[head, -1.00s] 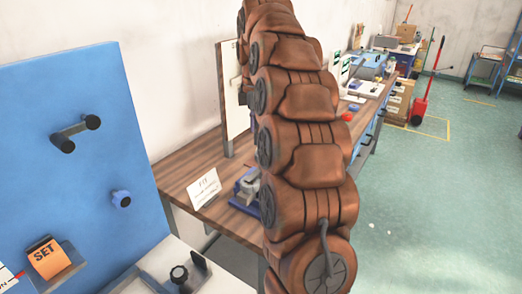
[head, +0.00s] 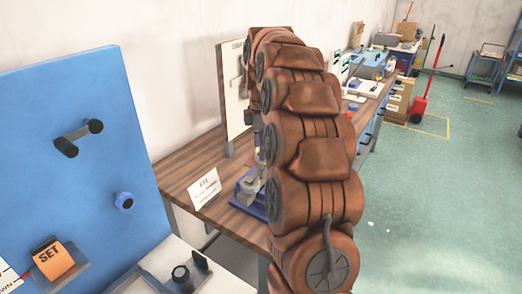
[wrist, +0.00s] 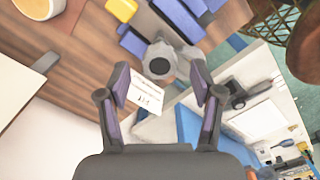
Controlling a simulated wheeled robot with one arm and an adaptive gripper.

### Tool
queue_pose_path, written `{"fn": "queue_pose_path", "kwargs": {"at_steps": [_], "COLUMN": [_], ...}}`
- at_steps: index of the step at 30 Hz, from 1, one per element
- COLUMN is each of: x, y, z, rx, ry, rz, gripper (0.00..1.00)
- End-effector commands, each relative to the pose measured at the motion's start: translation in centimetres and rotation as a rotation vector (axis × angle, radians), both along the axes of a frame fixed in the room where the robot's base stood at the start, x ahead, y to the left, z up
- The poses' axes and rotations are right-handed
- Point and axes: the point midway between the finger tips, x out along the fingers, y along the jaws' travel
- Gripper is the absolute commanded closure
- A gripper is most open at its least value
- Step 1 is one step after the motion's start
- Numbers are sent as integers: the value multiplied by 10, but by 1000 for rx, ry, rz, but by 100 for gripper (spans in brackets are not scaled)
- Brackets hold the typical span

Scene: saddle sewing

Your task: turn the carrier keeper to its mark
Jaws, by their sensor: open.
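My gripper (wrist: 160,78) is open and empty in the wrist view, its two fingers spread above the wooden bench. A grey metal fixture with a round dark-centred top (wrist: 160,63) shows between and beyond the fingertips. Blue parts (wrist: 140,42) adjoin it. In the head view the fixture (head: 251,187) stands on a blue base (head: 246,202), partly hidden by my arm. A printed white card (head: 204,188) stands beside it; it also shows in the wrist view (wrist: 149,91). I cannot tell which part is the carrier keeper, and no mark is readable. The head view hides my gripper.
A white board (head: 233,95) rises behind the bench (head: 185,168). In the wrist view, a cup (wrist: 38,8) and yellow block (wrist: 122,9) lie nearby. Green floor at right is open.

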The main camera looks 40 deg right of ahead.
Motion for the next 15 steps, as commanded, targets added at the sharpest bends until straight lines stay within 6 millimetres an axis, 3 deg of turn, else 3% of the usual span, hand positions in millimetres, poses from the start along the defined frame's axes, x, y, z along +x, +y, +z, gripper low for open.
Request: {"fn": "queue_pose_path", "kwargs": {"at_steps": [7, 15], "x": [0, 0], "y": [0, 0], "z": [-15, -18], "rx": [0, 0], "ry": [-1, -1], "rz": [0, 0], "gripper": [34, 34]}}
